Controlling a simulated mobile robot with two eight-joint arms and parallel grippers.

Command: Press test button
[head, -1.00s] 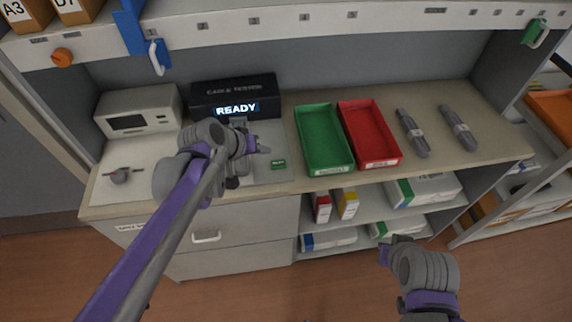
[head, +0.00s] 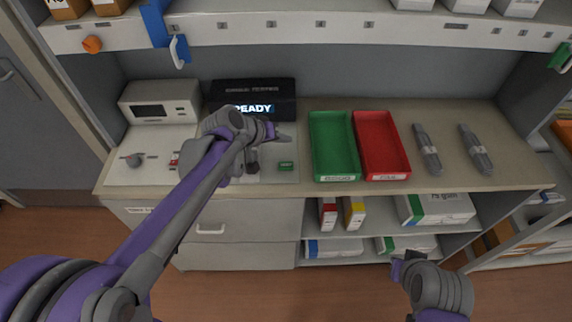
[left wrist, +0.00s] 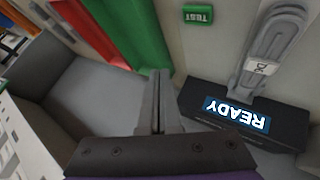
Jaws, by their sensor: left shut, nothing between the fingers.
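The green test button (head: 286,166) is on the light bench panel, left of the green tray. It also shows, marked TEST, at the top of the left wrist view (left wrist: 197,14). The black tester (head: 262,92) stands behind it, its screen (left wrist: 237,114) reading READY. A grey cartridge (left wrist: 275,42) lies at the tester's front. My left gripper (head: 283,135) is shut and empty, above the bench and apart from the button. Its closed fingers also show in the left wrist view (left wrist: 160,80). My right gripper (head: 399,268) is low, in front of the shelves; its fingers are unclear.
A green tray (head: 314,133) and a red tray (head: 404,155) stand empty right of the button. Two grey cartridges (head: 427,148) lie farther right. A white device (head: 160,100) stands at the left. A shelf (head: 330,27) overhangs the back.

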